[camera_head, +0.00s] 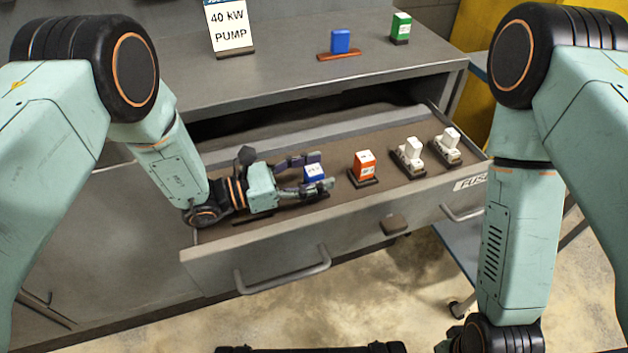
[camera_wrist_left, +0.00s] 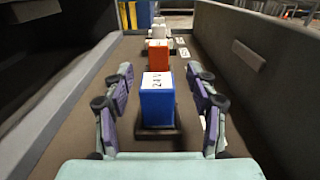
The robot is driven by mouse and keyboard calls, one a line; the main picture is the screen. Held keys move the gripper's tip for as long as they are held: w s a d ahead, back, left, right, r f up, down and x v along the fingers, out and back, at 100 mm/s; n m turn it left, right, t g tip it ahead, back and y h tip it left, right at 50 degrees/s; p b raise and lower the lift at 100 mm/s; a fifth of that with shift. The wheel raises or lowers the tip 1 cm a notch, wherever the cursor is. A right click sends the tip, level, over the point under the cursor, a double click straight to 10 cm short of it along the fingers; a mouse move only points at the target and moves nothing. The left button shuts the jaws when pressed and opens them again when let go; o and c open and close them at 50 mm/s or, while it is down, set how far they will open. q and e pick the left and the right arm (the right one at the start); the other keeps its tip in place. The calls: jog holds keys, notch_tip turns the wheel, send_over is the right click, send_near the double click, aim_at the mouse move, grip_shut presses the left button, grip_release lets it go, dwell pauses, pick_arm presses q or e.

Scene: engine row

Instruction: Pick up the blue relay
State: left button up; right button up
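The blue relay (camera_head: 314,172) stands upright on its dark base inside the open drawer, toward the drawer's left part. It has a white labelled top and also shows in the left wrist view (camera_wrist_left: 158,101). My left gripper (camera_head: 315,174) is inside the drawer with its fingers on either side of the blue relay. In the left wrist view (camera_wrist_left: 160,105) both fingers are spread, with a gap between each finger and the relay. My right arm comes down at the right; only the edge of its wrist end shows at the bottom, and its fingers are out of view.
An orange relay (camera_head: 364,166) stands just beyond the blue one, then two white relays (camera_head: 412,152) (camera_head: 447,143) further along the drawer (camera_head: 262,242). On the cabinet top are another blue block (camera_head: 340,41) on a red-brown base, a green block (camera_head: 400,27) and a pump sign (camera_head: 229,25).

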aim_at(315, 171)
pick_arm(q)
jog(key=shift+d, duration=0.1)
jog(key=c, duration=0.6)
grip_shut()
notch_tip(315, 171, up, 10)
jog(key=p, duration=0.2)
jog(key=shift+p, duration=0.4)
